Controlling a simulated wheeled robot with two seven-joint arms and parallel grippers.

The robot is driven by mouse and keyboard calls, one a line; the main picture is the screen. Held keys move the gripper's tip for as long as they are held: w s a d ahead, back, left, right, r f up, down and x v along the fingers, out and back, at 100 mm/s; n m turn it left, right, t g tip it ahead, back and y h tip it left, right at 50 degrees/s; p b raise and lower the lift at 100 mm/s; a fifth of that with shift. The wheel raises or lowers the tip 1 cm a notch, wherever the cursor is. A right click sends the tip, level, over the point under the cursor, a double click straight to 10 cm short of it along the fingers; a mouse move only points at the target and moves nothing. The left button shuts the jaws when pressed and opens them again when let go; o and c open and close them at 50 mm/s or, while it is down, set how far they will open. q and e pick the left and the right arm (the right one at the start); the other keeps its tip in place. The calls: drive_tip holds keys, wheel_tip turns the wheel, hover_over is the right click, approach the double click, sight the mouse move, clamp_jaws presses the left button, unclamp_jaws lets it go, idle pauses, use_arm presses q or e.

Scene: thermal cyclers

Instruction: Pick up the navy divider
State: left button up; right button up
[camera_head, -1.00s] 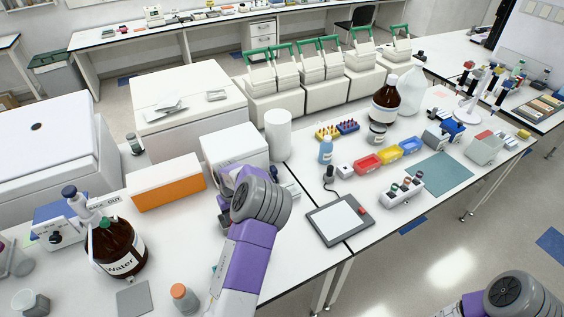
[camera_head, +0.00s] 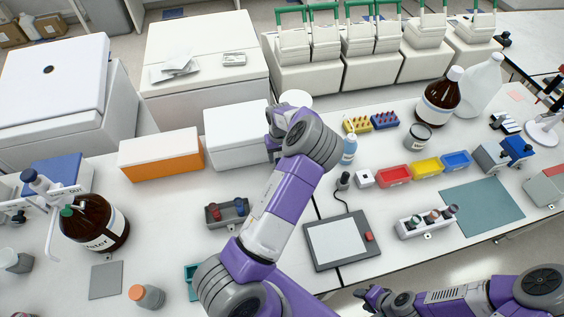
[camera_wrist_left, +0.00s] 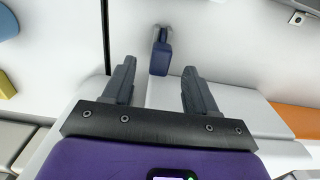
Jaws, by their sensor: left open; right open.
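The navy divider (camera_wrist_left: 160,57) shows in the left wrist view as a small dark blue paddle shape with a grey part at its far end. It appears just beyond and between the fingertips of my left gripper (camera_wrist_left: 159,68), which is open and empty. I cannot tell whether they touch. In the head view my left arm hides the divider, and my left gripper (camera_head: 284,122) is mostly hidden beside the white box. My right gripper (camera_head: 372,297) is open at the bottom of the head view, off the table's front edge.
The white box (camera_head: 236,135) and orange-fronted box (camera_head: 162,155) stand left of my left gripper. A grey rack (camera_head: 227,212), black-framed pad (camera_head: 337,243) and blue-capped bottle (camera_head: 348,150) are near the arm. Red (camera_head: 394,175), yellow (camera_head: 427,167) and blue (camera_head: 456,160) trays stand right.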

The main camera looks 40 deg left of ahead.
use_arm(q)
wheel_tip(320, 180, down, 5)
drive_tip(key=shift+w+a+p, duration=0.1)
drive_tip(key=shift+a+p, duration=0.05)
drive_tip(key=shift+p, duration=0.2)
drive_tip(key=c, duration=0.7)
